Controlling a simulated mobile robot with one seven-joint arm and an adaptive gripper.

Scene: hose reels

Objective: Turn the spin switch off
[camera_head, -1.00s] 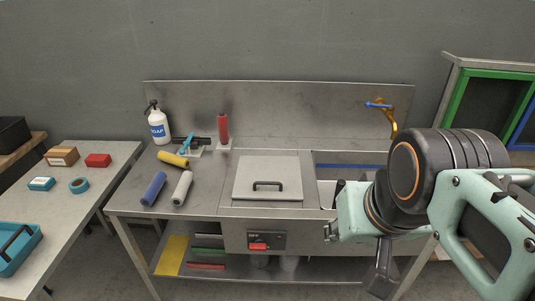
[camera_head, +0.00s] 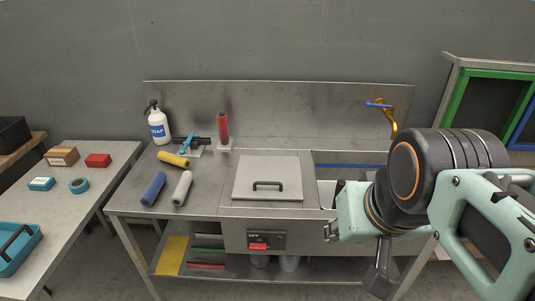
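The spin switch is a red rocker or lever (camera_head: 258,246) on a dark plate (camera_head: 279,238) on the front panel of the steel bench, below the square lid.
A grey lid (camera_head: 267,184) with a black handle lies on the steel bench (camera_head: 135,190), beside a sink basin with a yellow tap (camera_head: 390,118). A lower shelf holds a yellow sheet (camera_head: 172,255). The space before the switch looks clear.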

